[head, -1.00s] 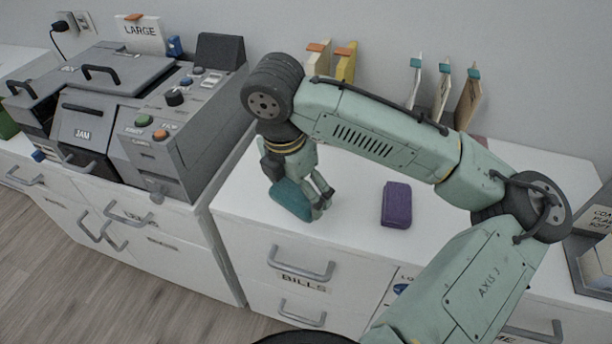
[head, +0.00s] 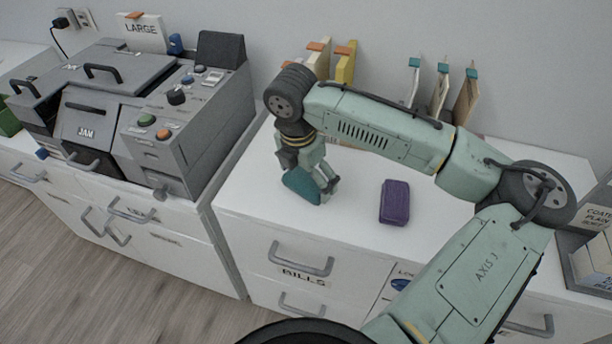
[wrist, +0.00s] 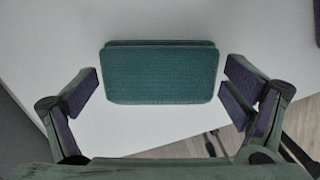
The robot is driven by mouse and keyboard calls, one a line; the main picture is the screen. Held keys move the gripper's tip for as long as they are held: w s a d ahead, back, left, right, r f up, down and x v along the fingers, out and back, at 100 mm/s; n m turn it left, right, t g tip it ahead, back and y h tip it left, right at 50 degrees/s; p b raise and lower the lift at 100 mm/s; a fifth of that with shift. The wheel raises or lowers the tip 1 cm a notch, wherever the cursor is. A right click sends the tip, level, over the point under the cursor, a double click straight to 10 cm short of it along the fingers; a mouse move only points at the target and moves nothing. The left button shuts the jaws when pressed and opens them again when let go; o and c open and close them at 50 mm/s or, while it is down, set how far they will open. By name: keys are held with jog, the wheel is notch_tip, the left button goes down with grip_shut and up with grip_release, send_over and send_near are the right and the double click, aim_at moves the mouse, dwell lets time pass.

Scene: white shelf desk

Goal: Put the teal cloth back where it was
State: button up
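The teal cloth (head: 301,186) is a folded, ribbed pad on the white desk top, near its left front part. In the wrist view the teal cloth (wrist: 160,75) lies between my two fingers, with a gap on each side, so neither finger touches it. My gripper (head: 326,180) points down right at the cloth and is open. In the head view the gripper hides part of the cloth. Whether the cloth rests flat on the desk is hard to tell in the head view.
A purple folded cloth (head: 394,201) lies to the right on the desk. Upright packets with orange clips (head: 345,62) and teal-clipped packets (head: 440,90) stand along the wall. A grey machine (head: 170,125) stands on the left. The desk's front edge is close to the teal cloth.

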aim_at(301, 185)
jog(key=shift+o, duration=0.2)
jog(key=shift+r, duration=0.15)
notch_tip(301, 185, up, 12)
jog(key=s+a+b, duration=0.1)
jog(key=shift+s, duration=0.15)
jog(key=shift+s+f, duration=0.1)
jog(key=shift+f, duration=0.15)
dwell(0.4)
